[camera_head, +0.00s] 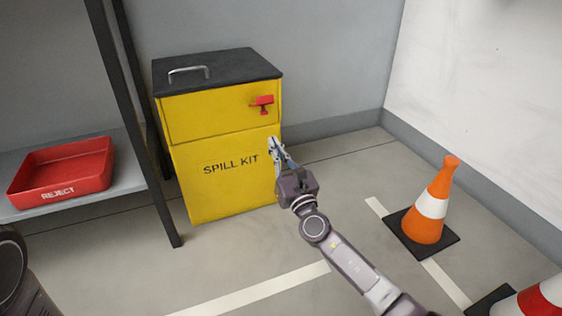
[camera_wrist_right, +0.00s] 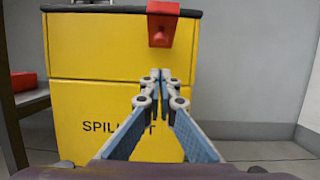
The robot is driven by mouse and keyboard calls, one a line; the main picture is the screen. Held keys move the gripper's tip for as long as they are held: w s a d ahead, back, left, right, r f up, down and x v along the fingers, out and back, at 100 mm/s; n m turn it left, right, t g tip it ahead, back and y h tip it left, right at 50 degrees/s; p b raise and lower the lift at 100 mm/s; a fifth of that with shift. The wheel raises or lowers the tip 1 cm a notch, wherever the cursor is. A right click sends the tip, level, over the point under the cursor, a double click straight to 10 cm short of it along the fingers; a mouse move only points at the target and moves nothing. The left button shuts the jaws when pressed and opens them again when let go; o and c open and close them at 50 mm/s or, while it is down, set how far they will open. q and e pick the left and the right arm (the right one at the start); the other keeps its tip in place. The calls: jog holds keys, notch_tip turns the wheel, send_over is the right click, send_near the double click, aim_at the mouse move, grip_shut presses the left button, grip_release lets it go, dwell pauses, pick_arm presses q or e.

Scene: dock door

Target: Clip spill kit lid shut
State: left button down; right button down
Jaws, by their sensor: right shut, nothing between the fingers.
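The yellow spill kit (camera_head: 225,170) stands on the floor against the back wall, and its front fills much of the right wrist view (camera_wrist_right: 95,105). Its dark lid (camera_head: 225,69) with a metal handle lies flat on top. A red clip (camera_head: 262,104) is on the upper front near the right edge; in the right wrist view the red clip (camera_wrist_right: 162,24) is above the fingertips. My right gripper (camera_head: 273,143) is shut and empty, in front of the kit and below the clip. It shows in the right wrist view (camera_wrist_right: 161,76) too. My left gripper is not in view.
A red reject tray (camera_head: 92,180) lies on a grey shelf with dark posts at the left, close to the kit. An orange cone (camera_head: 433,205) stands at the right, and part of another cone (camera_head: 545,297) shows at the lower right. Floor between is clear.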

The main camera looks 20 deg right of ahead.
jog(key=w+r+p, duration=0.1)
jog(key=w+r, duration=0.3)
jog(key=shift+w+a, duration=0.15)
jog(key=shift+r, duration=0.1)
